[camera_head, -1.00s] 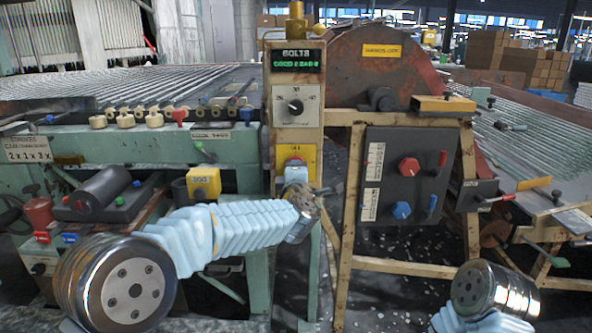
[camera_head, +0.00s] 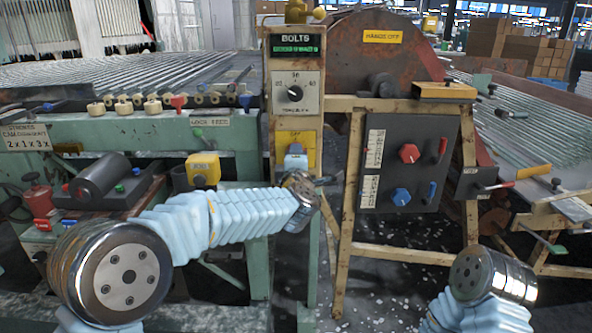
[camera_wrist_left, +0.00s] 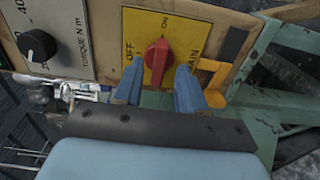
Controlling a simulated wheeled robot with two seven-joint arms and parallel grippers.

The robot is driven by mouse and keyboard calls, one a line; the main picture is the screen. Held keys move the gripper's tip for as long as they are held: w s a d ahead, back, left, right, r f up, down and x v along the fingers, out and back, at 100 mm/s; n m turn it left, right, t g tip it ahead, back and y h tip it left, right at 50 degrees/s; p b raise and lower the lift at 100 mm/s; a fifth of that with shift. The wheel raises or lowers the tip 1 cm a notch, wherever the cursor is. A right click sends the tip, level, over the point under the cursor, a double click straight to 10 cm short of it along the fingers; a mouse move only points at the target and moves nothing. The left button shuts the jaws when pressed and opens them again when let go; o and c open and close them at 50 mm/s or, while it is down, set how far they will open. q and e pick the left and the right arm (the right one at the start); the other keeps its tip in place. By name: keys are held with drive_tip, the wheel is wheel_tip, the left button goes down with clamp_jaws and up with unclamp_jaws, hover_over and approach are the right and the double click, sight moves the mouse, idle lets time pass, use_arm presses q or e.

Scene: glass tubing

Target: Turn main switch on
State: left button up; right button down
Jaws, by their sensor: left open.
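The main switch is a red rotary knob (camera_wrist_left: 156,57) on a yellow plate (camera_wrist_left: 192,32) marked ON, OFF and MAIN in the left wrist view. ON is above the knob and OFF to its left. The knob's grip stands nearly upright in that picture. My left gripper (camera_wrist_left: 160,80) is open, its two blue fingers on either side of the knob's lower part with gaps visible; contact cannot be told. In the head view the yellow plate (camera_head: 308,142) is on the cream post, and my left gripper (camera_head: 296,158) covers the knob. My right gripper is out of view.
A black torque dial (camera_head: 295,91) sits above the switch, below a BOLTS display (camera_head: 297,45). A dark control box (camera_head: 403,165) with red and blue knobs hangs to the right. A yellow box (camera_head: 203,170) is at the left. An orange bracket (camera_wrist_left: 214,78) is close to the right finger.

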use_arm(q)
drive_tip(key=s+b, duration=0.2)
drive_tip(key=s, duration=1.1)
drive_tip(key=s+a+f+m+g+h, duration=0.1)
drive_tip(key=a+f+m+g, duration=0.15)
drive_tip(key=f, duration=0.95)
drive_tip(key=s+a+f+m+g+h, duration=0.1)
drive_tip(key=a+f+m+g, duration=0.2)
drive_tip(key=f, duration=0.8)
drive_tip(key=a+f+m+g, duration=0.15)
drive_tip(key=f+m, duration=0.35)
drive_tip(key=f, duration=0.7)
drive_tip(key=s+a+f+m+g, duration=0.1)
drive_tip(key=s+f+g, duration=0.2)
drive_tip(key=s+f, duration=0.3)
drive_tip(key=s+a+f+m+g+h, duration=0.1)
drive_tip(key=s+a+f+m+g, duration=0.1)
drive_tip(key=s+f, duration=0.4)
drive_tip(key=s+a+f+m+g+h, duration=0.1)
drive_tip(key=s+f+g, duration=0.4)
drive_tip(key=s, duration=0.7)
wheel_tip(320, 180, down, 2)
drive_tip(key=shift+s+a+f+m+p, duration=0.1)
drive_tip(key=shift+s+a+m+p, duration=0.25)
drive_tip(key=shift+m, duration=0.4)
